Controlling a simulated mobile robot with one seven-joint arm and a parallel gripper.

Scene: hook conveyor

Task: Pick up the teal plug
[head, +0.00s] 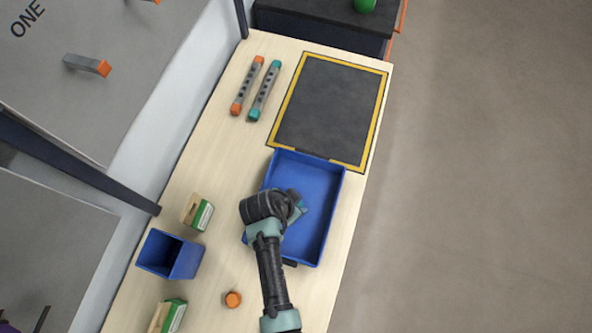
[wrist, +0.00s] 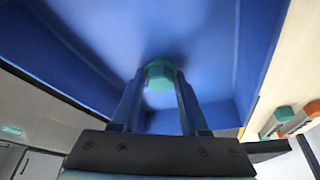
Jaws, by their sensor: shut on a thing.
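The teal plug (wrist: 160,75) is between the two fingers of my gripper (wrist: 160,92) in the wrist view. The fingers are shut on it, and the blue of the tray shows behind it. In the head view my gripper (head: 298,207) is over the blue tray (head: 333,205), left of its middle. There the plug is hidden by my wrist. I cannot tell how high the plug is above the tray floor.
An orange plug (head: 233,299) stands on the wooden table left of my arm. A blue bin (head: 170,255) and green-white boxes (head: 197,212) are at the left. Two bars with orange (head: 247,85) and teal (head: 265,91) ends lie beside a bare black mat (head: 329,108).

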